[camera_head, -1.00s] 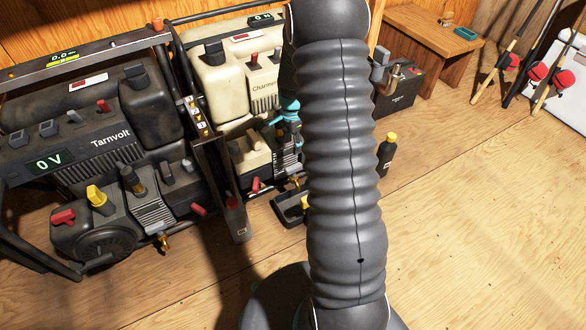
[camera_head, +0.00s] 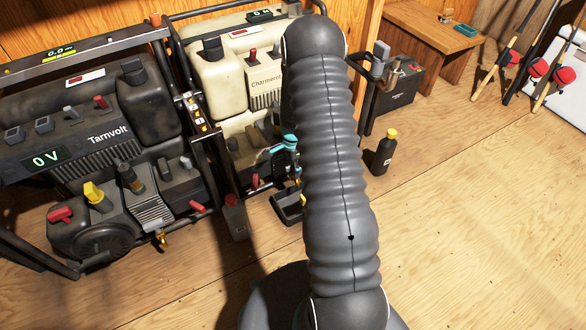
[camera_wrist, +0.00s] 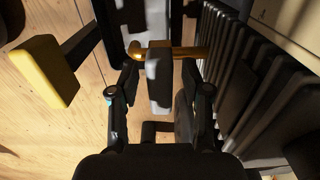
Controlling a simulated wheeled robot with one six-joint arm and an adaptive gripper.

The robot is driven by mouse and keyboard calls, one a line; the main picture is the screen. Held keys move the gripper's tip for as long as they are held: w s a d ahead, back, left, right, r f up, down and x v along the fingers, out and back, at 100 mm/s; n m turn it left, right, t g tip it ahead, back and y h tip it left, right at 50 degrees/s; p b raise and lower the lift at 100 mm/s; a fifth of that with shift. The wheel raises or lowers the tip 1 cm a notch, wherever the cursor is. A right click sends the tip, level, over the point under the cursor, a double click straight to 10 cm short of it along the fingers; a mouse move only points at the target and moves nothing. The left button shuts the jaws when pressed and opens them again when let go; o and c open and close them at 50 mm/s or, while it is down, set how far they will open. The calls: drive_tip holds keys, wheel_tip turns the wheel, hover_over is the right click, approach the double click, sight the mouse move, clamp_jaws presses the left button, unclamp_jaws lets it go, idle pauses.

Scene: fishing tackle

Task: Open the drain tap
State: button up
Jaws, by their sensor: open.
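In the wrist view a brass tap (camera_wrist: 186,53) runs sideways from a bend at the left. A pale grey block-shaped lever (camera_wrist: 158,80) crosses it and points down between my fingers. My gripper (camera_wrist: 158,95) is open, with one finger on each side of the lever; I cannot tell whether either touches it. In the head view my gripper (camera_head: 285,165) is low at the front of the cream Charmero generator (camera_head: 264,85), partly hidden by my arm. The tap there is hidden. Another small brass tap (camera_head: 162,240) is under the dark Tarnvolt generator (camera_head: 108,138).
A yellow-ended part (camera_wrist: 45,70) is left of my gripper, and dark fins (camera_wrist: 255,85) are close on the right. A black tray (camera_head: 286,207) lies below. A black bottle with a yellow cap (camera_head: 384,155) stands right of my arm.

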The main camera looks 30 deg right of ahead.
drive_tip(key=shift+f, duration=0.55)
clamp_jaws()
